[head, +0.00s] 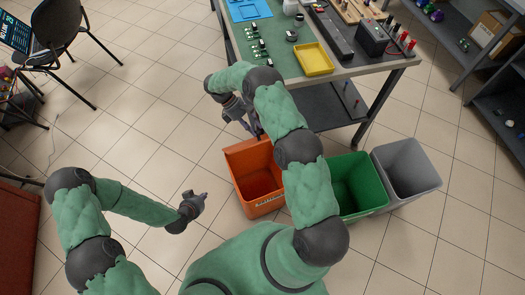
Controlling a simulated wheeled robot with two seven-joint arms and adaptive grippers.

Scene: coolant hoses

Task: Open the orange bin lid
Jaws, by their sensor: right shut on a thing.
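The orange bin (262,207) stands on the floor below the near side of the workbench, and I can see into it. Its orange lid (241,147) appears raised along the far rim. My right gripper (257,132) is at the upper edge of the lid and shut on it; the fingertips are small and partly hidden by my own arm. My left gripper (201,198) hangs over the floor to the left of the bin, apart from it. Its fingers are too small to tell if they are open. My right arm covers the bin's right side.
A green bin (366,181) and a grey bin (412,165) stand open to the right. The workbench (290,67) is behind, with a yellow tray (313,61) near its edge. A chair (58,30) stands at far left. The floor left of the orange bin is clear.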

